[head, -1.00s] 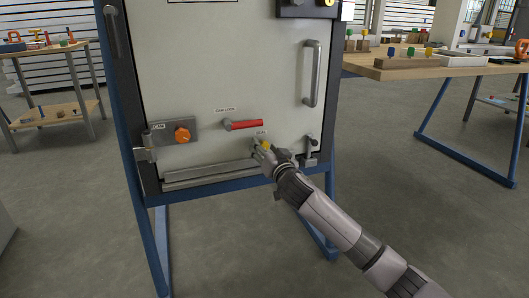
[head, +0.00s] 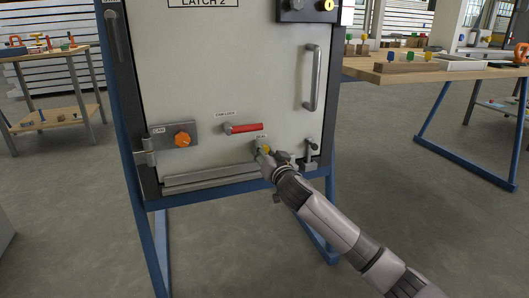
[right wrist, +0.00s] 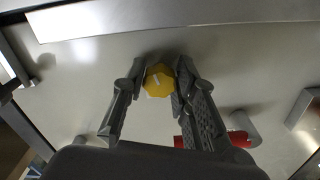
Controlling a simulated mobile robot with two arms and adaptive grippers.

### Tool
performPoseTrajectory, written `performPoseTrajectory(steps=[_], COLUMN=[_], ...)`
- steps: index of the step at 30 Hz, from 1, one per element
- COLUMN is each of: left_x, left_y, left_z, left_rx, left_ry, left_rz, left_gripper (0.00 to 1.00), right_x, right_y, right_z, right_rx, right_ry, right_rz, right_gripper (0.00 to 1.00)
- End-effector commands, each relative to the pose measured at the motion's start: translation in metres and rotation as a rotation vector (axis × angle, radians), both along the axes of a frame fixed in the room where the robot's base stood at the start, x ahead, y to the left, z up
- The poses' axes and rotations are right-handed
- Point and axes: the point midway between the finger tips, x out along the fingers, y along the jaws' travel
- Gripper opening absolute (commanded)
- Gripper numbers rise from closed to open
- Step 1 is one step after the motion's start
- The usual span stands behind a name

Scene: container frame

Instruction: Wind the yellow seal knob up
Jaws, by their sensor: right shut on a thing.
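The yellow seal knob (right wrist: 158,80) is a small faceted knob with a pale mark on its face, on the light panel of the container frame. In the right wrist view it sits between the two fingers of my right gripper (right wrist: 157,84), which is shut on it. In the head view my right gripper (head: 264,154) covers most of the knob (head: 267,150), at the lower middle of the panel (head: 220,75). My left gripper is not in view.
A red cam lever (head: 246,128) is just above left of the knob. An orange knob (head: 182,140) is farther left. A small clamp (head: 312,147) is to the right, and a ledge (head: 210,178) runs below. A workbench (head: 440,70) stands at the right.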

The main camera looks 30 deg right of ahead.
Motion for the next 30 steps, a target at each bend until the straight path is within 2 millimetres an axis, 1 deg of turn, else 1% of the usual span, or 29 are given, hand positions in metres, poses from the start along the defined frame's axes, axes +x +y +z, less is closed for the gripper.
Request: performPoseTrajectory(steps=[1,3,13,14,15,21,30], left_x=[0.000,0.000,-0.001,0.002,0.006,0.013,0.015], left_y=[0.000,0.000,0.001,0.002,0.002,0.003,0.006], left_z=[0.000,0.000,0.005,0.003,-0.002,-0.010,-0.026], left_rx=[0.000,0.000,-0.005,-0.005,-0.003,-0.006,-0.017], left_ry=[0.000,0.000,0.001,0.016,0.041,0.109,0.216], left_rz=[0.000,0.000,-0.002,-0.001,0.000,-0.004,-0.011], left_gripper=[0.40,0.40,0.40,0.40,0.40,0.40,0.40], right_x=[0.000,0.000,0.000,0.000,0.000,0.000,0.000], right_y=[0.000,0.000,0.000,0.000,-0.001,-0.001,-0.001], right_z=[0.000,0.000,0.001,0.001,0.002,0.004,0.003], right_rx=[0.000,0.000,-0.040,-0.051,-0.068,-0.199,-0.473], right_ry=[0.001,0.001,0.012,0.016,0.020,0.053,0.119], right_rz=[-0.001,-0.001,-0.001,-0.002,-0.002,-0.002,0.000], right_gripper=[0.04,0.00,0.00,0.00,0.00,0.00,0.00])
